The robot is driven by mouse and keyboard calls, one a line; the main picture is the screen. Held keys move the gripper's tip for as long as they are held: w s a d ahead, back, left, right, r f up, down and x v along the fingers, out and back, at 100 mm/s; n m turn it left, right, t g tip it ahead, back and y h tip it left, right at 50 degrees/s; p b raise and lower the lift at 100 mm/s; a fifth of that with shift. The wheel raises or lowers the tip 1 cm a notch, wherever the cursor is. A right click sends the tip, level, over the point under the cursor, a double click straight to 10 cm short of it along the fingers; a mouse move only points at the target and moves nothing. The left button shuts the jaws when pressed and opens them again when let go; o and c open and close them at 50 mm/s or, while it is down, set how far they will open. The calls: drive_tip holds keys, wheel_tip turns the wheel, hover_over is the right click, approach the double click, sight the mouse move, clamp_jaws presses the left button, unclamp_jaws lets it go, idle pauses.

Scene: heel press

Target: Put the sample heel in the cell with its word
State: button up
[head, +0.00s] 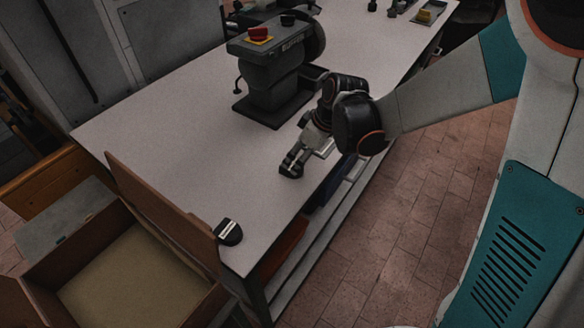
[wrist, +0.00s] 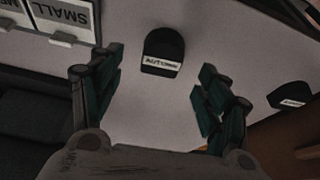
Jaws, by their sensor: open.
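In the wrist view, a black rounded heel (wrist: 164,44) lies on the pale table just beyond my fingertips. Its white label seems to read AUTUMN. My gripper (wrist: 158,72) is open, its dark green fingers apart, with nothing between them. In the head view my gripper (head: 291,168) is low over the table's front edge, and the heel there cannot be told from the dark fingers. A second black heel (wrist: 288,96) with a blurred white label lies to the right; it also shows at the table's near corner (head: 229,233). No cell with a matching word is visible.
White cards, one reading SMALL (wrist: 66,12), sit at the wrist view's top left. A grey press (head: 272,75) with a red button (head: 259,33) stands behind my gripper. An open brown box (head: 150,205) adjoins the table's near end. The table's left middle is clear.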

sight(293, 165)
drive_tip(key=b+x, duration=0.1)
drive_tip(key=x, duration=0.4)
drive_tip(key=shift+s+a+b, duration=0.1)
drive_tip(key=shift+a+b, duration=0.05)
drive_tip(key=shift+b, duration=0.15)
drive_tip(key=shift+r, duration=0.15)
drive_tip(key=c, duration=1.3)
